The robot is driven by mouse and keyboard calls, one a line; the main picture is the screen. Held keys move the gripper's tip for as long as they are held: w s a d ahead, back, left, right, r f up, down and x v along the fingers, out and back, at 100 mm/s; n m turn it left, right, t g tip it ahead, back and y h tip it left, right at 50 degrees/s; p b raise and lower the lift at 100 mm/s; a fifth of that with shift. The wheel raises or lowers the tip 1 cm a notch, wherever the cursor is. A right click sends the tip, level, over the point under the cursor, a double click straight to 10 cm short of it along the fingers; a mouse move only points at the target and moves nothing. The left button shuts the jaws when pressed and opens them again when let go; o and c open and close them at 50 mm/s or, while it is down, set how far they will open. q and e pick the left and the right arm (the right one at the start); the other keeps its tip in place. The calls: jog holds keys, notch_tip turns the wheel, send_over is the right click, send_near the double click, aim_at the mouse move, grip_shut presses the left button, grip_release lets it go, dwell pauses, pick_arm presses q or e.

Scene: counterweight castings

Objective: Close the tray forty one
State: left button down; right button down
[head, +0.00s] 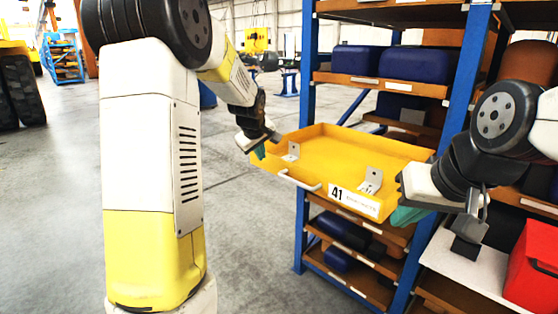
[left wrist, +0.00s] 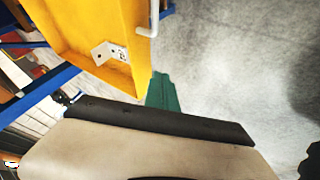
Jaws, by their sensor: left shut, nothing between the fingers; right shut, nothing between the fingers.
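The yellow tray (head: 345,158) marked 41 (head: 352,201) sticks out of the blue rack, pulled open toward me. A white handle (head: 299,181) runs along its front edge. Metal brackets (head: 370,181) sit inside near the front corners. My left gripper (head: 259,152) is shut and empty beside the tray's front left corner; I cannot tell whether it touches. In the left wrist view the tray (left wrist: 108,48) and its handle (left wrist: 148,20) show above the green fingertip (left wrist: 162,92). My right gripper (head: 408,214) is shut and empty by the front right corner, partly hidden by my wrist.
The rack's blue posts (head: 307,65) stand on both sides of the tray. Shelves above and below hold dark blue boxes (head: 417,63). A red bin (head: 531,268) and a white surface (head: 470,255) are at the lower right. Open grey floor lies left of the tray.

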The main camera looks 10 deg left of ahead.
pick_arm(q)
send_near(274, 169)
notch_tip(274, 169, down, 5)
jog(key=a, duration=0.3)
jog(key=shift+w+d+r, duration=0.25)
jog(key=shift+w+d, duration=0.35)
jog(key=shift+w, duration=0.15)
jog(key=shift+w+d+r, duration=0.2)
jog(key=shift+w+d, duration=0.45)
jog(key=shift+w, duration=0.1)
jog(key=shift+w+d, duration=0.1)
